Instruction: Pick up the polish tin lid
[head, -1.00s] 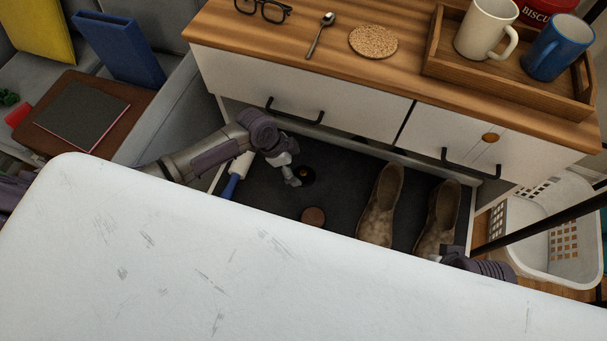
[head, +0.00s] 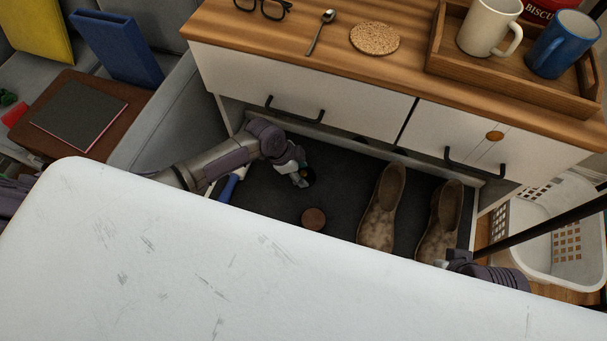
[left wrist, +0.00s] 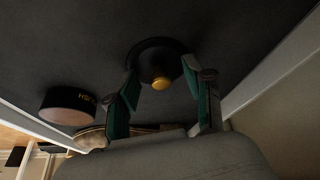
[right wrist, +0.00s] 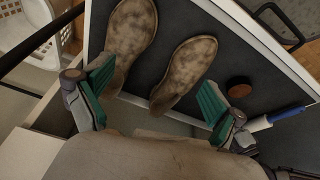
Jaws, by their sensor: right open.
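The polish tin lid is a black disc with a gold knob (left wrist: 160,83), lying on the dark drawer floor in the left wrist view. In the head view the lid (head: 309,176) is mostly hidden by my left gripper (head: 300,177). My left gripper's green-padded fingers (left wrist: 158,82) are open, one on each side of the knob; contact cannot be told. The polish tin (left wrist: 68,105), dark-sided with lettering, stands apart from the lid; its brown top (head: 313,218) shows in the head view. My right gripper (right wrist: 152,90) is open and empty over the shoes.
Two brown mottled shoes (head: 382,210) (head: 438,222) lie in the open drawer. A blue-handled roller or brush (head: 229,188) is beside my left arm. The white drawer wall (left wrist: 270,88) is close to my left gripper. A white table (head: 250,270) covers the foreground.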

